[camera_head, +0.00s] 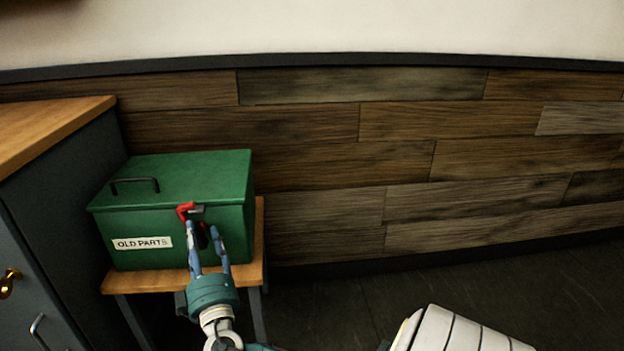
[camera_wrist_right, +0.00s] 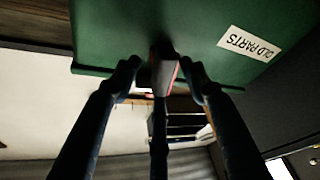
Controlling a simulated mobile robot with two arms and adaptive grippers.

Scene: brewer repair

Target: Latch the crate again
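The green crate (camera_head: 180,185) has its lid down, with a black handle on top and an "OLD PARTS" label on its front. In the right wrist view, the fingertips (camera_wrist_right: 162,72) are on either side of the latch (camera_wrist_right: 168,74), close to the crate's front (camera_wrist_right: 195,55). I cannot tell whether they touch it. The latch's lower part is partly hidden by the fingers. My left gripper is out of view.
The crate stands on a small wooden table (camera_head: 259,243). A dark cabinet (camera_head: 60,200) with a wooden top is close on the left. A wood-panelled wall (camera_head: 420,160) is behind.

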